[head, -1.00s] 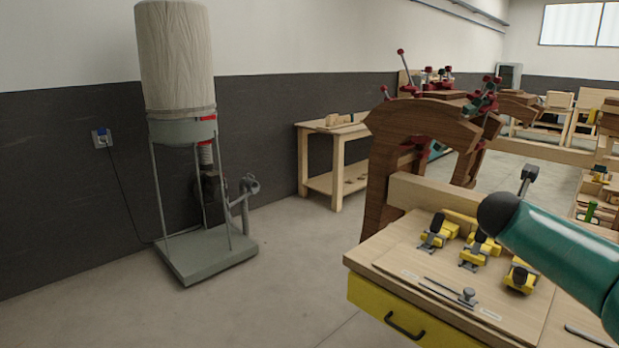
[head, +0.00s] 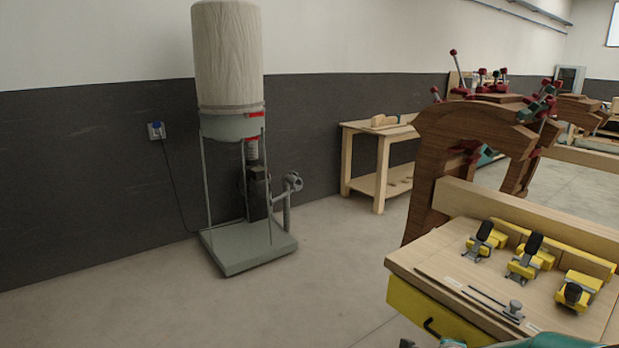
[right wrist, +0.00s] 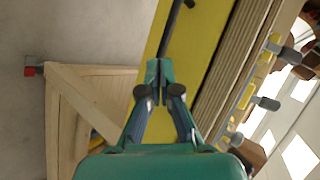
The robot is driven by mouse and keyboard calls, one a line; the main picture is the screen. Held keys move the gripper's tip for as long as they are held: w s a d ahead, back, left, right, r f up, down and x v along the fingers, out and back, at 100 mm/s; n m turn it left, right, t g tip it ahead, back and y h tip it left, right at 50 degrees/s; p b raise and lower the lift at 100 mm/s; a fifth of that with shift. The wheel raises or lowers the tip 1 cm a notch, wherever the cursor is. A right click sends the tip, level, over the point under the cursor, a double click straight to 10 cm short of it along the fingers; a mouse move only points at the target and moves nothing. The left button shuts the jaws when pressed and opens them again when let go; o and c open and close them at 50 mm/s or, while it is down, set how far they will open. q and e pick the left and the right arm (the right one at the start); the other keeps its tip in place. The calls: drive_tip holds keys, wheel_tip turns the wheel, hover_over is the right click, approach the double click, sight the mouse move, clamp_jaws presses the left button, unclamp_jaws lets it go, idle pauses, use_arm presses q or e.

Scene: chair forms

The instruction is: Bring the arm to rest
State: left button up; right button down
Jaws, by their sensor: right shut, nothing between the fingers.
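My right gripper (right wrist: 159,78) shows in the right wrist view, with its teal fingers shut and nothing between them. Behind it is the yellow front (right wrist: 203,30) of the workbench, with a dark handle beside the fingertips. I cannot tell whether they touch. In the head view only a teal bit of my arm shows at the bottom edge, below the bench's yellow drawer (head: 423,313). My left gripper is in neither view.
The bench top (head: 425,257) holds yellow clamping tools (head: 527,257) and thin metal tools. A brown wooden chair form (head: 440,140) with red clamps stands behind. A dust collector (head: 228,55) and a small wooden table (head: 366,160) stand left. Floor between is clear.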

drive_tip(key=s+a+f+n+g+y, duration=0.4)
drive_tip(key=s+a+f+n+y, duration=0.2)
drive_tip(key=s+a+f+n, duration=0.9)
drive_tip(key=s+a+f+n+g+y, duration=0.1)
drive_tip(key=s+a+f+n+g, duration=0.1)
drive_tip(key=s, duration=0.6)
drive_tip(key=s+a+f+n+g+y, duration=0.2)
drive_tip(key=s+a+f+n, duration=0.2)
drive_tip(key=s+a, duration=0.3)
drive_tip(key=shift+s+a+f+g, duration=0.15)
drive_tip(key=shift+s+f+g, duration=0.15)
drive_tip(key=shift+s, duration=0.2)
